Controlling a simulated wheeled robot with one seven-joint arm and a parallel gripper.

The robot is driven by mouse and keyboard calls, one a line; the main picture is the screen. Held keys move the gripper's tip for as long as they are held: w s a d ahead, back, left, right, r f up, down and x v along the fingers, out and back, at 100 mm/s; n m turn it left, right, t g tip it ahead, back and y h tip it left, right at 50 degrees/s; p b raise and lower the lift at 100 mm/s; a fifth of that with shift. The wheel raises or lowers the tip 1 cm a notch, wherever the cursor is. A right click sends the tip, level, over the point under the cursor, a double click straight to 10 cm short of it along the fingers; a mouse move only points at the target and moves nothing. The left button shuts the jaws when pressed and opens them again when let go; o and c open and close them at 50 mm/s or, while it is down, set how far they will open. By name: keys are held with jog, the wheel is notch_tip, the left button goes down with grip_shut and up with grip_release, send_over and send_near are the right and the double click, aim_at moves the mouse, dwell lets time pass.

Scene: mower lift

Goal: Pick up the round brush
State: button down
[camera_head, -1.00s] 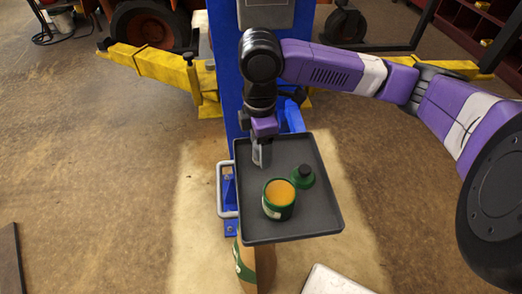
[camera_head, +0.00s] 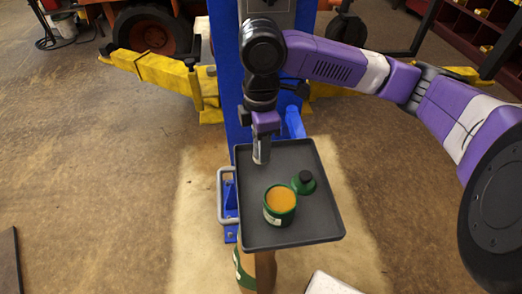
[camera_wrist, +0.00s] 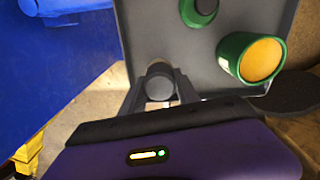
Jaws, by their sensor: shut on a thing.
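My gripper (camera_head: 262,148) is over the back left part of the dark grey tray (camera_head: 325,215). It is shut on a small upright cylinder, which I take for the round brush (camera_head: 261,155). In the wrist view the round brush (camera_wrist: 160,84) shows a round grey end with a brownish edge between the two fingers (camera_wrist: 158,92). Its bristles cannot be made out, and its gap to the tray is hard to judge. A green can with an orange-yellow top (camera_head: 280,201) and a green piece with a black knob (camera_head: 304,181) stand on the tray.
A blue post (camera_head: 229,120) rises close behind the tray, with a grey handle (camera_head: 221,195) at its left. Yellow lift arms (camera_head: 155,72) extend behind. A brown and green object (camera_head: 247,265) is below the tray.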

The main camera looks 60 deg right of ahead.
notch_tip(320, 180, up, 17)
dwell(0.4)
jog(key=c, duration=1.6)
grip_release()
jog(key=c, duration=0.5)
